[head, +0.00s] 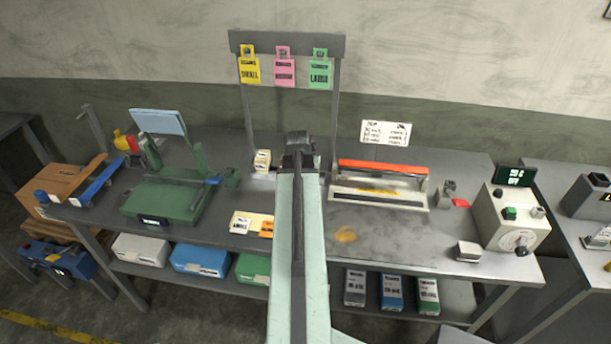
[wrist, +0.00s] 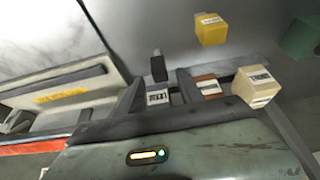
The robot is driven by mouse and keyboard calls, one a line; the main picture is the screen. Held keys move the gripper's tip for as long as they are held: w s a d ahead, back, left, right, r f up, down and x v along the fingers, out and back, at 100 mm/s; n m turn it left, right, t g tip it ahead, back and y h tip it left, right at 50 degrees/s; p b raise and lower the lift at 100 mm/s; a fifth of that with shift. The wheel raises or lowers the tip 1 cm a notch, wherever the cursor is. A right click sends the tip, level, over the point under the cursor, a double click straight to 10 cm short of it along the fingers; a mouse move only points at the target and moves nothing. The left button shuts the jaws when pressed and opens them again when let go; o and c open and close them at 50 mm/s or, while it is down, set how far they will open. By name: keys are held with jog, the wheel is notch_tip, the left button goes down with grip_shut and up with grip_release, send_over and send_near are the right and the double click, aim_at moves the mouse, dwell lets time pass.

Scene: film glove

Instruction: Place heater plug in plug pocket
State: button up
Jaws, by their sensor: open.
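I cannot surely tell the heater plug or the plug pocket. In the head view a small red piece (head: 460,202) lies beside a small grey block with a dark top (head: 447,188), right of the sealer; these may be the plug and its pocket. My gripper (head: 298,148) is at the end of my outstretched arm, over the back middle of the bench, left of both. In the wrist view my gripper (wrist: 160,82) has its dark fingers apart. A dark block and a small labelled block show between or beyond them; no hold is visible.
The sealer (head: 385,199) with an orange bar stands right of my arm. A control box (head: 512,222) stands at the bench's right end, a green machine (head: 165,199) at left. A tag rack (head: 337,100) stands behind my gripper. The front right bench (head: 390,248) is fairly clear.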

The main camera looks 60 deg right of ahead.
jog(key=w+p+v, duration=0.1)
jog(key=p+v, duration=0.4)
jog(key=v, duration=0.2)
jog(key=shift+s+r+p, duration=0.3)
jog(key=shift+s+r, duration=0.15)
jog(key=shift+s, duration=0.1)
jog(key=shift+a, duration=0.15)
